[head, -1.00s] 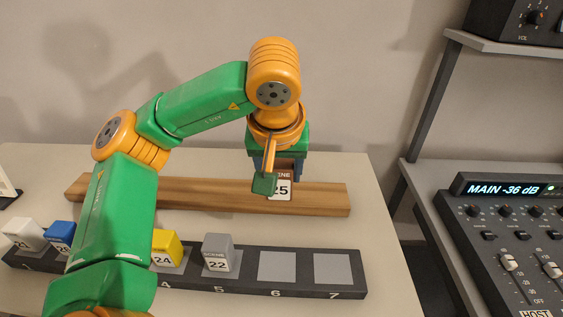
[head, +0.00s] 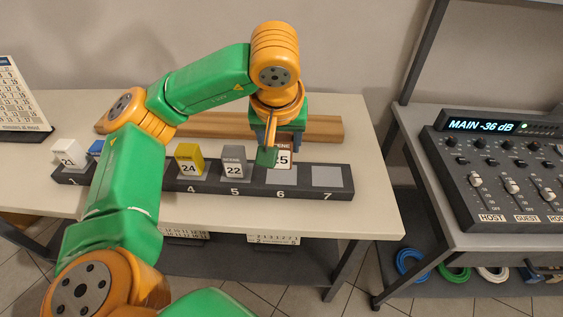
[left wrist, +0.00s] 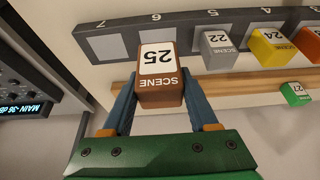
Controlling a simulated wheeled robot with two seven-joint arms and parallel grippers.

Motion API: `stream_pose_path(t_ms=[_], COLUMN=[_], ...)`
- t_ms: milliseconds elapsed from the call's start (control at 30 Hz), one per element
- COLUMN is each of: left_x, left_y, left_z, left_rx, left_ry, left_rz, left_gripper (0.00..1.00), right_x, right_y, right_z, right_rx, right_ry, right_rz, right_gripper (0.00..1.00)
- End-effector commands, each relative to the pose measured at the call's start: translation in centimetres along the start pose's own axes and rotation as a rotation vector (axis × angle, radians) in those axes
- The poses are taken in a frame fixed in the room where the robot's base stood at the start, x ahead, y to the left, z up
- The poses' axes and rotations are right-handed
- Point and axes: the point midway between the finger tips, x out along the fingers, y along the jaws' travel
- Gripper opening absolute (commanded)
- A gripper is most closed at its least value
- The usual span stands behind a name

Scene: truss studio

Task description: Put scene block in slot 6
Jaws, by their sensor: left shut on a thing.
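My left gripper (left wrist: 160,110) is shut on a brown block (left wrist: 160,92) with a white face reading "SCENE 25". In the head view the block (head: 284,157) is at slot 6 of the dark rack (head: 340,194), partly hidden by my gripper (head: 283,140). The slot 6 pad (head: 284,178) shows below the block. I cannot tell whether the block touches it. The slot 7 pad (head: 327,177) is bare. A grey block 22 (head: 234,163) stands in slot 5, beside the held block. My right gripper is not in view.
A yellow block 24 (head: 190,160) stands in slot 4 and a white block 21 (head: 68,154) in slot 1. A wooden plank (head: 325,128) lies behind the rack. A green block 27 (left wrist: 295,93) shows in the left wrist view. A mixing console (head: 490,185) stands at right.

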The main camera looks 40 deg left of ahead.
Motion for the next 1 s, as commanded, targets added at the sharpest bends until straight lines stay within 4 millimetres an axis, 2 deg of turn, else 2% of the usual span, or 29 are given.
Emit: stream_pose_path(t_ms=[33,100,333,433,533,867,900,1000], left_x=[2.4,4.2,7.4,9.4,10.3,10.7,10.7,10.6], left_y=[0.0,0.0,-0.1,0.0,0.0,0.1,0.1,0.1], left_z=[-0.1,-0.8,-2.4,-1.6,-1.2,-1.0,-1.0,-1.0], left_rx=[-0.002,-0.002,0.0,0.004,0.003,0.002,0.002,0.002], left_ry=[-0.01,-0.008,-0.003,-0.002,0.001,0.001,0.001,0.001], left_rz=[-0.002,-0.002,-0.004,-0.003,0.0,0.001,0.001,0.001], left_gripper=[0.0,0.0,0.0,0.0,0.0,0.0,0.62,0.89], right_x=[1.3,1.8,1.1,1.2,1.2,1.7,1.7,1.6], right_y=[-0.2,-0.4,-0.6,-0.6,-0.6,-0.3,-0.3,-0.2], right_z=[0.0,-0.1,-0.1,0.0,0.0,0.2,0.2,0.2], right_rx=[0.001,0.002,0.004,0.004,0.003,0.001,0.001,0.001], right_ry=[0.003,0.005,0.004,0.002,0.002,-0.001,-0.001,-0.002], right_rz=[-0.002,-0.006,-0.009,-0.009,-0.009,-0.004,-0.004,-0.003], right_gripper=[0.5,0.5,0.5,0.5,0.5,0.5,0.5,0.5])
